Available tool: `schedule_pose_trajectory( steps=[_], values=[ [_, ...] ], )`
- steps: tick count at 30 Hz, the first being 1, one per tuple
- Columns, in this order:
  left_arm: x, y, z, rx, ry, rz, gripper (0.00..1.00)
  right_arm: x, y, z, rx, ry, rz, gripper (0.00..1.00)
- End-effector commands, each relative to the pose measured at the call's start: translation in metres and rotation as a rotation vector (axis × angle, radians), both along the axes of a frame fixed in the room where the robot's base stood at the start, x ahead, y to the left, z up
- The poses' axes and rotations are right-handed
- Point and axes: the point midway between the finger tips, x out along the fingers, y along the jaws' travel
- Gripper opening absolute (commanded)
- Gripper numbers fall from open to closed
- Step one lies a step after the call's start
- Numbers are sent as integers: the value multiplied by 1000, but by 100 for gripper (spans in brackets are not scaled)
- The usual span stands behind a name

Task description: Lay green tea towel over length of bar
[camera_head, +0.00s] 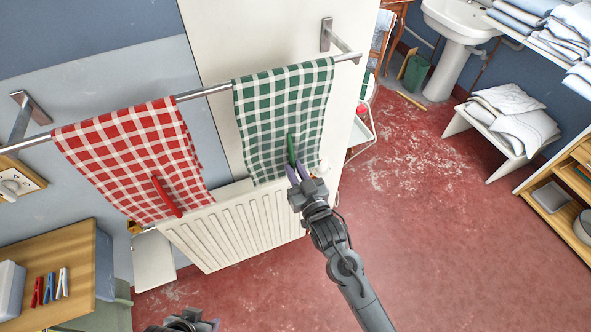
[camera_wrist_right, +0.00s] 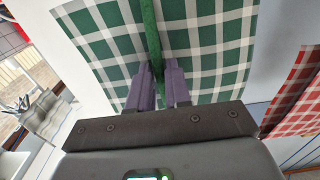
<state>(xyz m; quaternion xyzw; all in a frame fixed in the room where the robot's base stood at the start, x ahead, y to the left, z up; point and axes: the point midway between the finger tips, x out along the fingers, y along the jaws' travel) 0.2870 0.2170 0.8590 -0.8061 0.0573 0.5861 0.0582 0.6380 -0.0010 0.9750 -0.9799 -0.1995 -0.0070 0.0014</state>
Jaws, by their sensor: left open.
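The green checked tea towel (camera_head: 281,108) hangs over the right part of the metal bar (camera_head: 207,92), its lower edge in front of the radiator. It fills much of the right wrist view (camera_wrist_right: 205,38). A slim green peg-like piece (camera_head: 291,148) lies against its lower front, and it also shows in the right wrist view (camera_wrist_right: 152,40). My right gripper (camera_head: 297,172) has its purple fingers closed around that piece, right at the towel. My left gripper (camera_head: 205,324) is open at the bottom edge, mostly cut off, far from the towel.
A red checked towel (camera_head: 130,150) with a red peg-like piece hangs on the bar's left part. A white radiator (camera_head: 230,232) stands below. Several pegs (camera_head: 50,287) lie on a wooden surface at lower left. Red floor (camera_head: 450,240) is open to the right.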

Motion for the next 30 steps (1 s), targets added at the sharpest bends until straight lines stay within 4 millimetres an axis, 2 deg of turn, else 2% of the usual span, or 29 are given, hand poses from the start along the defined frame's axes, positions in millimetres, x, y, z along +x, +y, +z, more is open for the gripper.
schedule_pose_trajectory(
  steps=[1,3,4,12,17,30],
  values=[
    [0,0,0,0,0,0,49,0,0,0,0,0,0,26],
    [0,0,0,0,0,0,49,0,0,0,0,0,0,37],
    [0,0,0,0,0,0,49,0,0,0,0,0,0,39],
    [0,2,0,8,0,-5,49,0,0,0,0,0,0,39],
    [0,3,-1,13,0,-8,49,-8,-4,-1,0,0,0,39],
    [0,2,-6,11,0,-7,49,-73,-31,-2,0,1,0,39]
  ],
)
